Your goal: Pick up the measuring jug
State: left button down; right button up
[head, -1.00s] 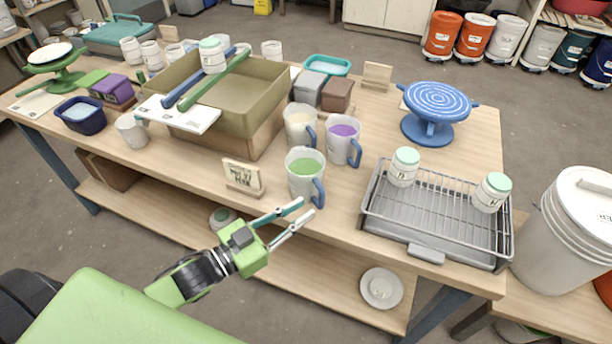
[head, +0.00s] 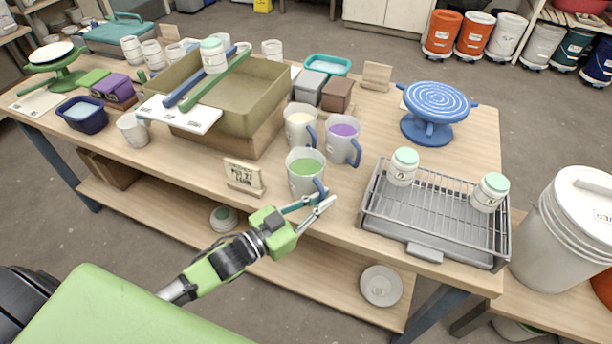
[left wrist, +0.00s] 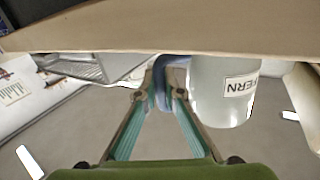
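The measuring jug with green contents (head: 306,170) stands upright near the table's front edge, its blue handle (head: 320,189) toward the front right. My left gripper (head: 328,197) is at that handle. In the left wrist view, where things appear inverted, the jug (left wrist: 224,90) has a label reading "FERN". Its blue handle (left wrist: 161,88) lies between the fingertips of my left gripper (left wrist: 160,92), with some space seeming to show beside it. The fingers look open around the handle; contact is hard to judge. My right gripper is not in view.
A cream-filled jug (head: 300,123) and a purple-filled jug (head: 342,140) stand just behind. A small sign (head: 243,178) is left of the green jug. A wire rack over a grey tray (head: 430,215) stands to the right, and an olive bin (head: 250,100) behind left.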

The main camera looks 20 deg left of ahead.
aim_at(320, 190)
pick_arm(q)
jog(key=shift+w+r, duration=0.1)
jog(key=shift+r, duration=0.05)
jog(key=shift+r, duration=0.15)
jog(key=shift+r, duration=1.4)
jog(key=shift+s+a+r, duration=0.2)
jog(key=shift+r, duration=0.1)
jog(key=s+a+r, duration=0.8)
jog(key=a+r, duration=0.1)
jog(key=a, duration=0.1)
jog(key=shift+a, duration=0.3)
jog(key=shift+r, duration=0.15)
dwell(0.8)
jog(key=shift+s, duration=0.1)
